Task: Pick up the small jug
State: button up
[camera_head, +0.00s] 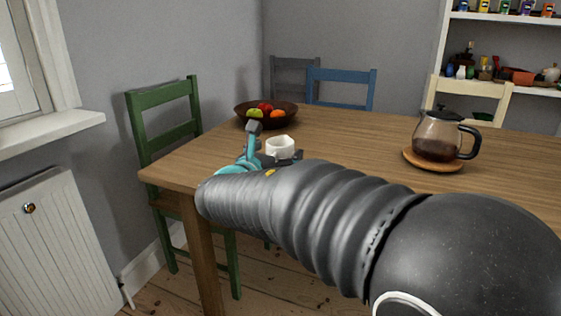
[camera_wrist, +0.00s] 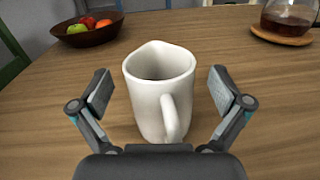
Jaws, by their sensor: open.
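The small jug (camera_wrist: 155,95) is white with a pouring lip and a handle that faces my gripper in the wrist view. It stands upright on the wooden table (camera_wrist: 270,100). My gripper (camera_wrist: 160,92) is open, with one finger on each side of the jug and a visible gap on both sides. In the head view the jug (camera_head: 280,147) shows near the table's left part, partly hidden by my gripper (camera_head: 272,143) and arm.
A dark bowl of fruit (camera_head: 243,111) stands behind the jug. A glass coffee pot (camera_head: 437,137) stands on a round wooden coaster (camera_head: 418,160) to the right. Green (camera_head: 165,128), blue (camera_head: 341,76) and cream (camera_head: 470,88) chairs surround the table. The tabletop between jug and pot is clear.

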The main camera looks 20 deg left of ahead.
jog(key=c, duration=1.3)
jog(key=shift+c, duration=0.6)
jog(key=shift+r, duration=0.1)
